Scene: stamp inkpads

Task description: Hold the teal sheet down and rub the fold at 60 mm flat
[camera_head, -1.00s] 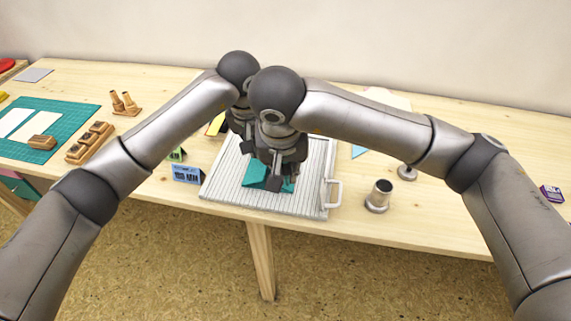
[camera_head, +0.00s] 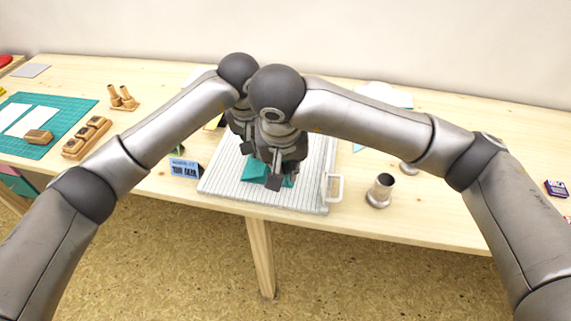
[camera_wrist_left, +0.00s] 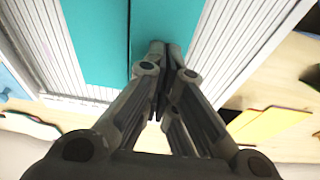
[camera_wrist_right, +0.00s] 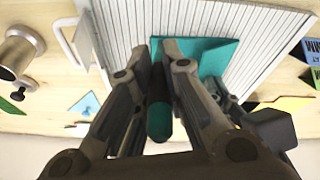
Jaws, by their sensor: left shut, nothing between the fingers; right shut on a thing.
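The teal sheet (camera_head: 254,173) lies on the white ribbed board, mostly covered by my grippers in the head view. In the left wrist view the teal sheet (camera_wrist_left: 97,45) shows a dark line running along it. My left gripper (camera_wrist_left: 160,50) is shut and empty, its tips at the sheet beside that line; touch is unclear. My right gripper (camera_wrist_right: 160,50) is shut on a dark teal, round-ended tool (camera_wrist_right: 158,122), low over the sheet near its edge. Whether the tool's working end touches the sheet is hidden.
The ribbed board (camera_head: 225,192) has a white handle (camera_head: 335,188) on its right. A metal cup (camera_head: 381,190) stands right of it, a blue sign (camera_head: 184,168) left. A wooden stamp rack (camera_head: 87,138) and a green mat (camera_head: 62,125) are farther left. The table's front edge is close.

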